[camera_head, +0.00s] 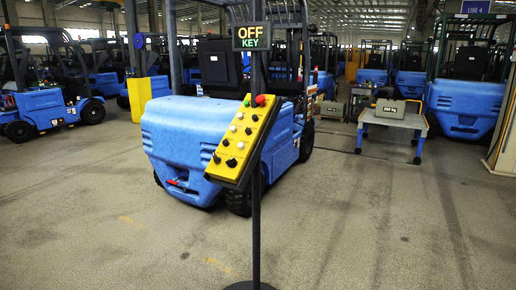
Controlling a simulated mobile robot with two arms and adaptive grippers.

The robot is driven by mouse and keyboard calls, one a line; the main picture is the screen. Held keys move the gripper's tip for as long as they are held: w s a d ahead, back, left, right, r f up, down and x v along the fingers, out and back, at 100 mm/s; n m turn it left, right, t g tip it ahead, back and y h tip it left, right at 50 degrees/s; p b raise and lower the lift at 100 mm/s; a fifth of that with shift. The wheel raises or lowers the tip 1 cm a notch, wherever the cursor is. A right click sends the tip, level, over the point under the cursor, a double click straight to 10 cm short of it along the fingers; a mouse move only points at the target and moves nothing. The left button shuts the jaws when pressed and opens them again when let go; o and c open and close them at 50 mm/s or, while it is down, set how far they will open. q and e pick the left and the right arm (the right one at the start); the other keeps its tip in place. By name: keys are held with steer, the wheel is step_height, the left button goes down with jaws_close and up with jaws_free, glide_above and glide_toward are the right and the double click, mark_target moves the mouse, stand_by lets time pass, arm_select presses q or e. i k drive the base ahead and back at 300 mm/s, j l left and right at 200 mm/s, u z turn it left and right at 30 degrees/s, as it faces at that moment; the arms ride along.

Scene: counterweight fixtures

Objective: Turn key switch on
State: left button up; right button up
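A yellow control panel (226,170) is tilted on a black post (256,220) in the middle of the head view. It carries a red button (260,100), several white buttons and black knobs. Two black knobs, one at the lower left (216,158) and one at the lower right (231,162), sit near its bottom end. I cannot tell which control is the key switch. A display (251,37) at the top of the post reads "OFF" in yellow above "KEY" in green. Neither of my grippers is in view.
A blue forklift (175,140) stands close behind the panel. A wheeled cart (393,118) with a grey weight is at the right. More forklifts and a yellow column (139,98) stand farther back. The floor in front and to both sides is clear.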

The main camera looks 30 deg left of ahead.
mark_target(217, 160)
steer(key=i+l+u, duration=0.1)
steer(key=i+u, duration=0.2)
steer(key=i, duration=0.2)
steer(key=i+l+u, duration=0.3)
steer(key=i, duration=0.15)
steer(key=i+l+u, duration=0.35)
steer(key=i+j, duration=0.1)
